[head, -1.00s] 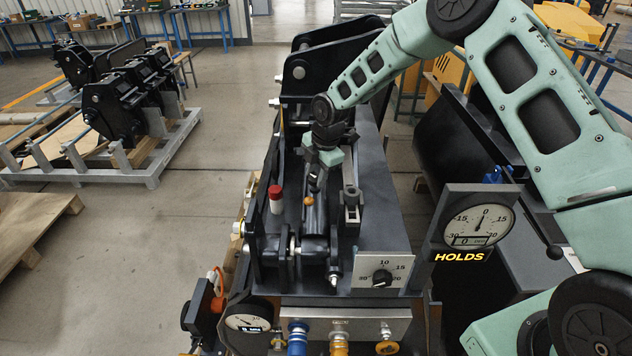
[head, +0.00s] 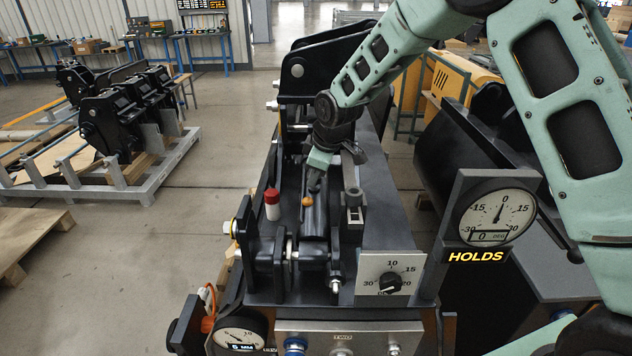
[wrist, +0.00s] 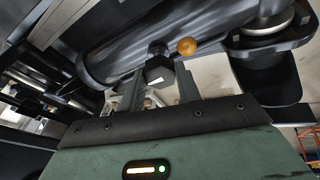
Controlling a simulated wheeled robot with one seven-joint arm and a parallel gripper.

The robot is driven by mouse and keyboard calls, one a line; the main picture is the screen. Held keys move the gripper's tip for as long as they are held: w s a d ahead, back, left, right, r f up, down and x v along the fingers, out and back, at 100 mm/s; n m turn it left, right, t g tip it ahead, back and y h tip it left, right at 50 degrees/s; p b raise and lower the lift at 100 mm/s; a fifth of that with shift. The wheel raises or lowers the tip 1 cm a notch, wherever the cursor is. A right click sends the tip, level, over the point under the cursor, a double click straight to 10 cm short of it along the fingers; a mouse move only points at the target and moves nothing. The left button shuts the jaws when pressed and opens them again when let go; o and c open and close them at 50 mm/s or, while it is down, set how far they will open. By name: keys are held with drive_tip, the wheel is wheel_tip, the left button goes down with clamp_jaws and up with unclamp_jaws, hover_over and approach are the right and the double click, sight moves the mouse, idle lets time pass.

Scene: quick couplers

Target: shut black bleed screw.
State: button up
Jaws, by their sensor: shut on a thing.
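My gripper (head: 315,183) points down onto the dark cylinder (head: 314,217) in the middle of the black coupler. In the wrist view, its two fingers (wrist: 160,88) stand on either side of the black bleed screw (wrist: 158,70), shut on its head. In the head view, the fingers mostly hide the screw. A small orange ball-shaped knob (head: 307,202) sits on the cylinder just beside the screw. It also shows in the wrist view (wrist: 187,46), right of the screw and apart from the fingers.
A red-capped white bottle (head: 272,205) stands left of the cylinder, and a grey post (head: 354,207) right of it. A dial plate (head: 389,280) is in front. A round gauge (head: 494,217) reads 0 above a lit HOLDS sign (head: 479,256). Coupler side plates flank the cylinder.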

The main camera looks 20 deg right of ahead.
drive_tip(key=m+b, duration=0.2)
drive_tip(key=m, duration=0.1)
drive_tip(key=m+b, duration=0.1)
drive_tip(key=shift+s+a+f+m+t+h+b, duration=0.1)
drive_tip(key=shift+a+f+m+t+h+b, duration=0.1)
drive_tip(key=shift+f+m+t+h+b, duration=0.15)
drive_tip(key=m+b, duration=0.1)
drive_tip(key=m, duration=0.1)
drive_tip(key=m+h+b, duration=0.1)
drive_tip(key=m, duration=0.1)
drive_tip(key=shift+a+r+m+t, duration=0.1)
drive_tip(key=shift+r+m+t, duration=0.1)
drive_tip(key=shift+m+t, duration=0.05)
drive_tip(key=m+h, duration=0.1)
drive_tip(key=m, duration=0.3)
drive_tip(key=shift+a+r+m+b, duration=0.1)
drive_tip(key=shift+m+b, duration=0.2)
drive_tip(key=shift+b, duration=0.1)
drive_tip(key=shift+m+h+p, duration=0.4)
drive_tip(key=shift+m+h, duration=0.05)
drive_tip(key=shift+m, duration=1.75)
drive_tip(key=o, duration=1)
drive_tip(key=shift+c, duration=0.2)
drive_tip(key=b+v, duration=0.1)
drive_tip(key=v, duration=1.6)
drive_tip(key=shift+w+r+b, duration=0.3)
drive_tip(key=shift+r+b, duration=0.05)
drive_tip(key=shift+b, duration=0.05)
